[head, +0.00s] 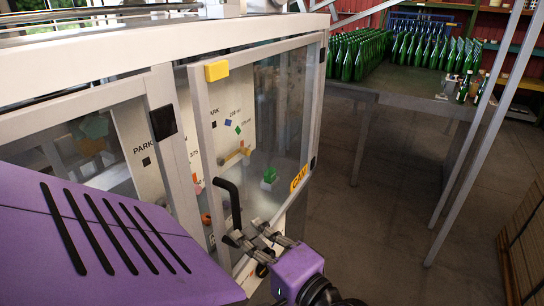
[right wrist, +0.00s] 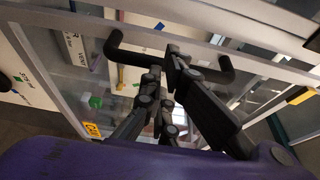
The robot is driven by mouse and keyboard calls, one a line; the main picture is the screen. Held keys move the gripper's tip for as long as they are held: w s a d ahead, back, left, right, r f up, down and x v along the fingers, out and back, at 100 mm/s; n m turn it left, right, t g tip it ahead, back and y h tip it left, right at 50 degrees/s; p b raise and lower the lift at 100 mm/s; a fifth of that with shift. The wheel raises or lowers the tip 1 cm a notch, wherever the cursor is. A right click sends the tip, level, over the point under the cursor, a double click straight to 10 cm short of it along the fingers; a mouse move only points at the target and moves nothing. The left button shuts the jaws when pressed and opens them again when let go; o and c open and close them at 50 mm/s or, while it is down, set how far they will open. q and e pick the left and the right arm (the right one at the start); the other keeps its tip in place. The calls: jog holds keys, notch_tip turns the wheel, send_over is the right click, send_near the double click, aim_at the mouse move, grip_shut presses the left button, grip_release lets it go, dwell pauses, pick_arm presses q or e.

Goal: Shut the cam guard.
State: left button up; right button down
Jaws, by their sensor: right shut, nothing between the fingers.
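The cam guard is a clear panel in a pale grey frame (head: 207,130) with a yellow CAM label (head: 299,178). It appears ajar: a gap shows between its left edge and the machine post (head: 174,165). Its bent black handle (head: 228,190) is near the lower left edge, and spans the upper middle of the right wrist view (right wrist: 140,54). My right gripper (head: 246,238) is shut and empty, low in front of the guard by the handle's lower end. In the right wrist view its fingertips (right wrist: 165,68) overlap the handle; contact is unclear. My left gripper is out of view.
A yellow block (head: 217,70) sits on the guard frame's top left corner, and a black block (head: 162,122) on the post. Black hinges show at the guard's right edge. A table (head: 415,88) of green bottles stands back right. Open floor (head: 390,215) lies right.

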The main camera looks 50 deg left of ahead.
jog(key=shift+s+a, duration=0.25)
jog(key=shift+a, duration=0.25)
jog(key=shift+s+a, duration=0.25)
jog(key=shift+a, duration=0.2)
jog(key=shift+s+a, duration=0.1)
jog(key=shift+a, duration=0.25)
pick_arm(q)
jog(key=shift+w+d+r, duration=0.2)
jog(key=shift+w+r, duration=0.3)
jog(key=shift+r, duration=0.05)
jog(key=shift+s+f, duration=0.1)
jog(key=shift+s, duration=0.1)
